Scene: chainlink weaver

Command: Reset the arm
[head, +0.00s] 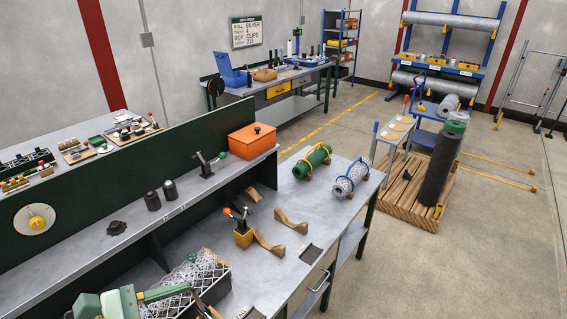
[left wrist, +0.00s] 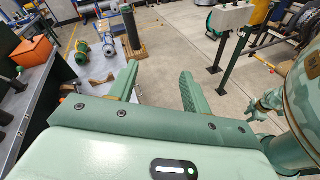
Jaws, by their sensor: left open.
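My left gripper (left wrist: 158,75) is open in the left wrist view. Its two green fingers stand apart with nothing between them; grey floor and the bench edge show beyond. In the head view part of my green left arm (head: 120,303) shows at the bottom left, beside a crate of wire mesh (head: 205,268). I cannot tell from these views whether it touches the crate.
The grey workbench (head: 325,214) carries a green roll (head: 312,160), a mesh roll (head: 350,178) and brown cradles (head: 290,221). An orange box (head: 252,140) sits on the raised shelf. A dark roll (head: 440,170) stands on a wooden pallet (head: 400,200). Open floor (head: 480,265) lies to the right.

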